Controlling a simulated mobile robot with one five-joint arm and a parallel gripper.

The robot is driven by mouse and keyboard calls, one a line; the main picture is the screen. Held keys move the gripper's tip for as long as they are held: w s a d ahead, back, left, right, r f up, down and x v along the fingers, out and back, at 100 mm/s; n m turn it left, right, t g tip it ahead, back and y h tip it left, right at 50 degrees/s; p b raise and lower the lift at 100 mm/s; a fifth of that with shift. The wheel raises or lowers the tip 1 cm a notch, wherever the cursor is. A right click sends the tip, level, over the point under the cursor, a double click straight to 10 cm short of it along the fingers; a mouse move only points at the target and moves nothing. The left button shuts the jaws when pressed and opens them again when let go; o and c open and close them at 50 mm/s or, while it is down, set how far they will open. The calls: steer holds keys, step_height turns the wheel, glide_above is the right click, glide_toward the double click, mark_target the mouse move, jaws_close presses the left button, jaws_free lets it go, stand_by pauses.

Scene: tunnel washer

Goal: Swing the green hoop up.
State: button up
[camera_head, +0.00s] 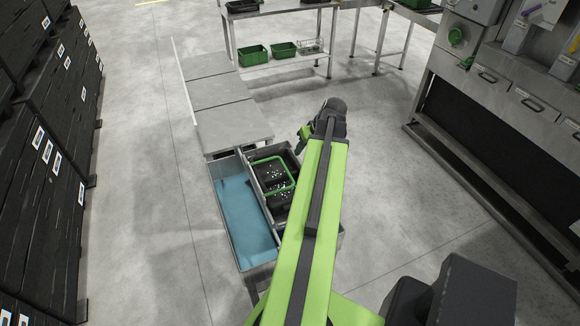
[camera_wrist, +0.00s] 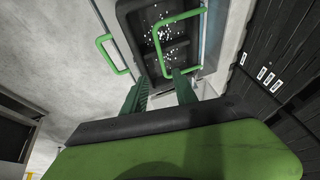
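The green hoop (camera_head: 251,171) is a thin rounded frame lying over the dark crate (camera_head: 275,208), which holds scattered white specks. In the wrist view the hoop (camera_wrist: 180,16) crosses the crate (camera_wrist: 132,20) just beyond my fingertips. A second green bar (camera_wrist: 104,56) sticks out at the crate's left side there. My gripper (camera_wrist: 160,84) has its two dark green fingers apart, with nothing seen between them. The right finger's tip appears close to the hoop's near end; I cannot tell whether they touch. In the head view my forearm hides part of the crate's right side.
A blue-floored trough (camera_head: 246,215) lies left of the crate, with grey flat panels (camera_head: 232,127) behind. Black stacked crates (camera_head: 45,190) line the left. A steel machine (camera_head: 500,110) stands right. A bench with green bins (camera_head: 253,54) is at the back. Floor between is clear.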

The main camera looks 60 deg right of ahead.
steer(key=b+x, duration=1.4)
steer(key=x, duration=0.2)
steer(key=shift+s+f, duration=0.15)
steer(key=shift+f, duration=0.05)
steer(key=shift+w+f+b, duration=0.3)
steer(key=shift+f+b, duration=0.05)
steer(key=shift+b, duration=0.05)
jaws_close()
